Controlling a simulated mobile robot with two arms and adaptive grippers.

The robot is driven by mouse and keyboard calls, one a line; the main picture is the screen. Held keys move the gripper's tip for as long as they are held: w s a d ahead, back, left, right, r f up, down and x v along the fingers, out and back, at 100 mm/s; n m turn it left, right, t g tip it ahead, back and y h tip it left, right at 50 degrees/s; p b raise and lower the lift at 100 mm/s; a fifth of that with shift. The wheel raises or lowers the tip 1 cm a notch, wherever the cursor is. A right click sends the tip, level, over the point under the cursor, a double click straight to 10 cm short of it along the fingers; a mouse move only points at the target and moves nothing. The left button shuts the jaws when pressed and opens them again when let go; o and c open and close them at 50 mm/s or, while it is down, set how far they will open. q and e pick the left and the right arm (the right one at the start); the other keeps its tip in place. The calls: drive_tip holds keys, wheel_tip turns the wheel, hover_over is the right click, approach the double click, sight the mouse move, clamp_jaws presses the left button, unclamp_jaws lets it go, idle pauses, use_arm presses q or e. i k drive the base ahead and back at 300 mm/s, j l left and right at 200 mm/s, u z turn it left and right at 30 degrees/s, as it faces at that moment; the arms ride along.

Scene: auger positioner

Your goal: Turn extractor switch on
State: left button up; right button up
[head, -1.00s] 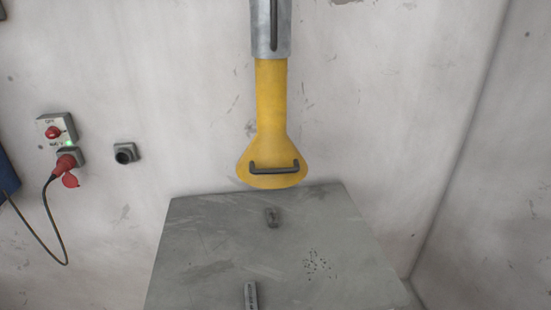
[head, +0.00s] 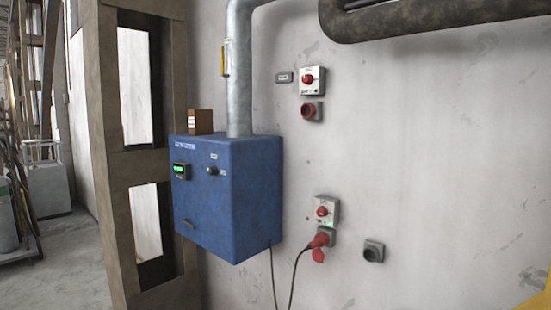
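A blue extractor box (head: 235,215) hangs on the wall left of the middle in the head view. A small green-lit display (head: 181,171) and a dark rotary switch (head: 213,171) sit on its front face; the switch's labels are too small to read. A red plug (head: 319,241) sits in the socket under that switch. Neither of my grippers is in view.
A second red-knobbed switch (head: 311,80) is higher on the wall, with a socket (head: 312,111) below. A grey duct (head: 240,80) rises from the box. A brown steel column (head: 140,130) stands at left. Open floor (head: 75,275) shows at far left.

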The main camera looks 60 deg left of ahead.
sight(212, 170)
drive_tip(key=k+u, duration=0.1)
drive_tip(key=u, duration=1.9)
drive_tip(key=i+j+u, duration=0.15)
drive_tip(key=i+j, duration=0.25)
drive_tip(key=i+j+u, duration=0.2)
drive_tip(key=i+j, duration=0.15)
drive_tip(key=i, duration=0.2)
